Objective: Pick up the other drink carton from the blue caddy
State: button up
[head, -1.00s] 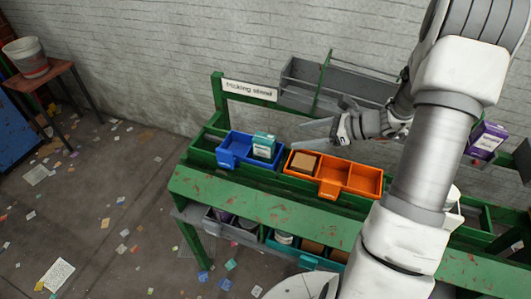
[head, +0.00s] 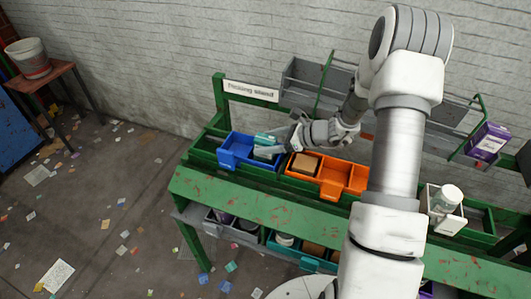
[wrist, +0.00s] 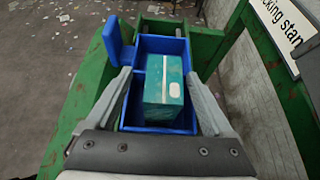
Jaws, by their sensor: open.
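The blue caddy (head: 236,158) sits on the green packing stand, left of an orange caddy. A teal drink carton (wrist: 164,82) with a white patch stands in the caddy's near compartment in the wrist view. In the head view only part of the carton (head: 265,138) shows behind my gripper. My gripper (head: 268,149) is at the caddy. In the wrist view its open fingers (wrist: 160,85) are on either side of the carton, with a gap visible on each side. The caddy's other compartment (wrist: 160,45) looks empty.
The orange caddy (head: 334,189) holds a brown box (head: 305,163) close to my gripper. A white caddy with a bottle (head: 446,198) and a purple carton (head: 488,141) are to the right. A sign (head: 251,91) stands behind the blue caddy.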

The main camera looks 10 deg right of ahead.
aim_at(257, 143)
jog(key=x, duration=0.4)
jog(key=shift+w+d+f, duration=0.1)
jog(key=shift+w+f, duration=0.05)
jog(key=shift+w, duration=0.05)
jog(key=shift+c, duration=0.3)
grip_shut()
